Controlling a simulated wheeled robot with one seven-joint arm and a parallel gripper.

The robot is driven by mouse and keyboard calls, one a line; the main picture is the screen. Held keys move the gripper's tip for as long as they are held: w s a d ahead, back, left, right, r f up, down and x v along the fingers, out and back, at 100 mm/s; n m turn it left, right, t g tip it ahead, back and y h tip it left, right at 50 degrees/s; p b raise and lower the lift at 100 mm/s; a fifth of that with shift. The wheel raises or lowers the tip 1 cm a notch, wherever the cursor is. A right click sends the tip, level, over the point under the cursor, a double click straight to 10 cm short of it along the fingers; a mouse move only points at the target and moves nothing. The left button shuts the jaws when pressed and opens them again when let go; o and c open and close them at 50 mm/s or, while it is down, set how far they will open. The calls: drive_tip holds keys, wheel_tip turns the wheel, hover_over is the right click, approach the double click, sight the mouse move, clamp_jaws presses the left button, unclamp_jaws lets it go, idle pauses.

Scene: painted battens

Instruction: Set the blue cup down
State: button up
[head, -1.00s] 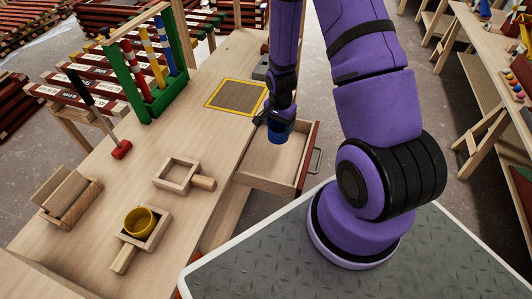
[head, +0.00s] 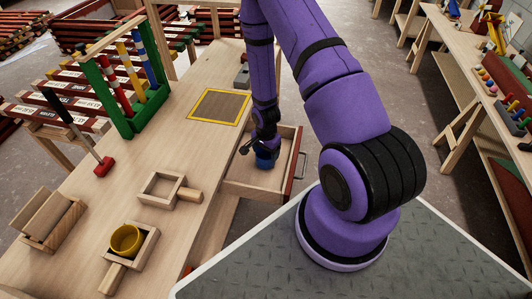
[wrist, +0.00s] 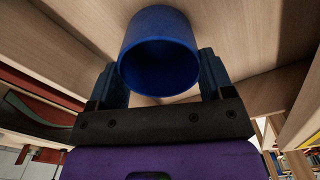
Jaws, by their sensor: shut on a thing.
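The blue cup (head: 266,160) is between the fingers of my gripper (head: 264,150), low over the open wooden drawer (head: 246,187). In the wrist view the blue cup (wrist: 160,50) has its mouth toward the camera, and the fingers of my gripper (wrist: 164,85) close on it from both sides. The cup looks empty. I cannot tell whether its base touches the drawer floor.
On the table, a yellow cup (head: 125,241) sits in a handled wooden frame (head: 145,248).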

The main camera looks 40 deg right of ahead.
drive_tip(key=shift+f, duration=0.4)
drive_tip(key=shift+f, duration=0.15)
drive_tip(key=o, duration=0.9)
